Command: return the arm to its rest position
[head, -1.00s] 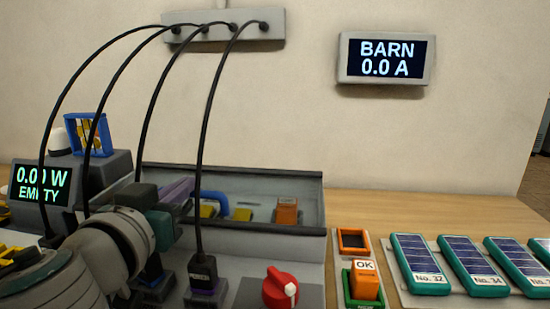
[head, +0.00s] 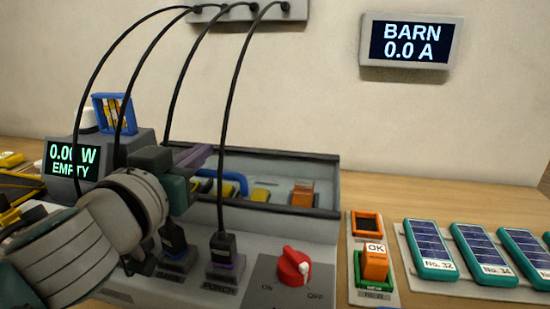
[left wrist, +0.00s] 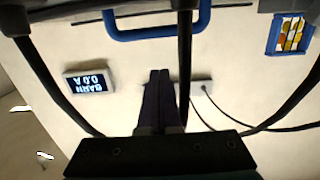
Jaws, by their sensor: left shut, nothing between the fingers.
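My left arm comes in from the left in the head view, over the grey bench unit. Its gripper (head: 203,153) has dark purple fingers, pressed together and empty, in the air near the black cables. The left wrist view shows the shut fingers (left wrist: 160,90) against the pale wall, with nothing held. My right gripper is in neither view.
Several black cables (head: 230,110) arch beside the arm; one ends in a plug (head: 222,245). A grey tray (head: 325,185), blue handle (head: 237,178) and red knob (head: 293,264) are near. Teal panels (head: 432,250) lie right. The wall before the BARN display (head: 411,41) is clear.

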